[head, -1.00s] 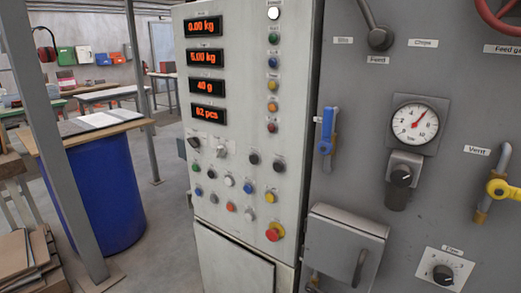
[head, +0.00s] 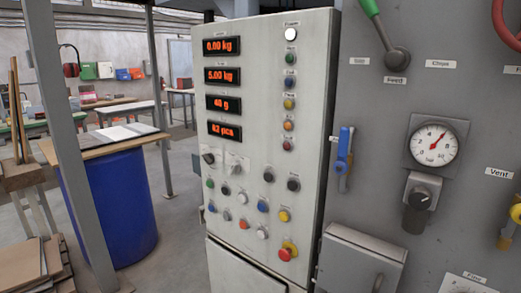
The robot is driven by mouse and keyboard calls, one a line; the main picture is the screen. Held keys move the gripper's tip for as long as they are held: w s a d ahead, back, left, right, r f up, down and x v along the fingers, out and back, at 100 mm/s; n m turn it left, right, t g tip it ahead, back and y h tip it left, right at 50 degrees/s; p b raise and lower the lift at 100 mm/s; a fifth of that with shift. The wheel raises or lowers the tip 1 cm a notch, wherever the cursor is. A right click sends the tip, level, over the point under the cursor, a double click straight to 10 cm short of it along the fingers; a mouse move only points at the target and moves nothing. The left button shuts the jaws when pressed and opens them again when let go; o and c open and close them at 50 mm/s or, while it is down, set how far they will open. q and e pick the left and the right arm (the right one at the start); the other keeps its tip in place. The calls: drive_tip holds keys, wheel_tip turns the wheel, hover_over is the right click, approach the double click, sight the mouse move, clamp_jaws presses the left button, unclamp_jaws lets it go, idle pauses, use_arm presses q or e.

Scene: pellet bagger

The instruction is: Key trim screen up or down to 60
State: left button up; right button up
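The light grey control panel (head: 262,75) stands in the middle of the head view. It has several black screens with orange digits. The top screen (head: 222,45) reads 0.00 kg, the second (head: 222,75) 5.00 kg. The third screen (head: 224,104) shows a gram value that looks like 40 g. The bottom screen (head: 225,130) looks like 82 pcs. The small labels above them are too blurred to tell which is trim. Several coloured push buttons (head: 262,206) sit below two selector switches (head: 208,158). Neither gripper is in view.
A red emergency-stop button (head: 286,253) is low on the panel. Right of it, a grey machine face carries a blue valve handle (head: 344,145), a round gauge (head: 434,145) and a green-handled lever (head: 378,25). A blue barrel (head: 115,210) with a board on top stands left, behind a grey post (head: 70,150).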

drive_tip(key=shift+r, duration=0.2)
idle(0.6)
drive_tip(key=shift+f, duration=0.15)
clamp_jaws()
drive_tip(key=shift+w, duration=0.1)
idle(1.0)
